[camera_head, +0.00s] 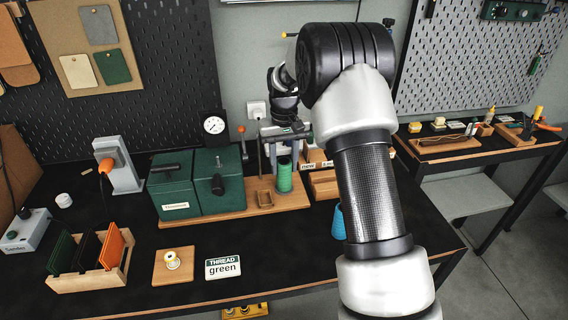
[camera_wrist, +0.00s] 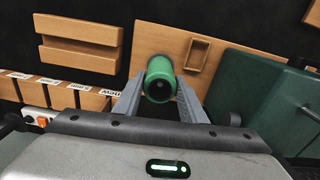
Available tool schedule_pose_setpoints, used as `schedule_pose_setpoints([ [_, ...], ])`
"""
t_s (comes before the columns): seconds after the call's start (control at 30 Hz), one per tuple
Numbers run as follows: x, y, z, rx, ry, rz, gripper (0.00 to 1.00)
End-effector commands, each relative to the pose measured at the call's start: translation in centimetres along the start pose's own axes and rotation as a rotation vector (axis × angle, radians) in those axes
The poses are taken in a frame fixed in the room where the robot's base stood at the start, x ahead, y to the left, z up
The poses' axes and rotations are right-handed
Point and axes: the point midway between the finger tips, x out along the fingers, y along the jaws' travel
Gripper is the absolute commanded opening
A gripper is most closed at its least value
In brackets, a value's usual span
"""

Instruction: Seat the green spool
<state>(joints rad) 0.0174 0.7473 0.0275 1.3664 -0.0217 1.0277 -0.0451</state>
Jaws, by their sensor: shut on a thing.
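The green spool (camera_head: 284,176) is upright between the fingers of my gripper (camera_head: 283,150), over the right part of a long wooden board (camera_head: 236,216). I cannot tell whether its lower end touches the board. In the wrist view the green spool (camera_wrist: 159,72) shows its round end with a dark hole, and my gripper (camera_wrist: 159,90) is shut on it from both sides. A square wooden plate (camera_head: 160,277) with a small cream and brass piece (camera_head: 173,260) lies at the table front.
Green machine boxes (camera_head: 174,192) with a lever stand left of the spool. A small wooden tray (camera_head: 265,198) is close beside it, and labelled wooden bins (camera_head: 323,184) are to its right. A blue cone (camera_head: 338,222) is partly hidden by my arm.

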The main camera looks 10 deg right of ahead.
Motion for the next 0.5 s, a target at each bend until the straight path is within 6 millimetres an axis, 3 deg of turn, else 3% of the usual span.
schedule_pose_setpoints([
  [0.2,0.04,0.0,0.02,0.0,-0.001,0.0,0.15],
  [0.23,0.04,0.0,0.02,0.0,-0.001,0.0,0.41],
  [0.33,0.04,0.0,0.02,0.0,-0.001,0.0,0.58],
  [0.5,0.03,0.0,0.02,0.0,-0.001,0.0,0.59],
])
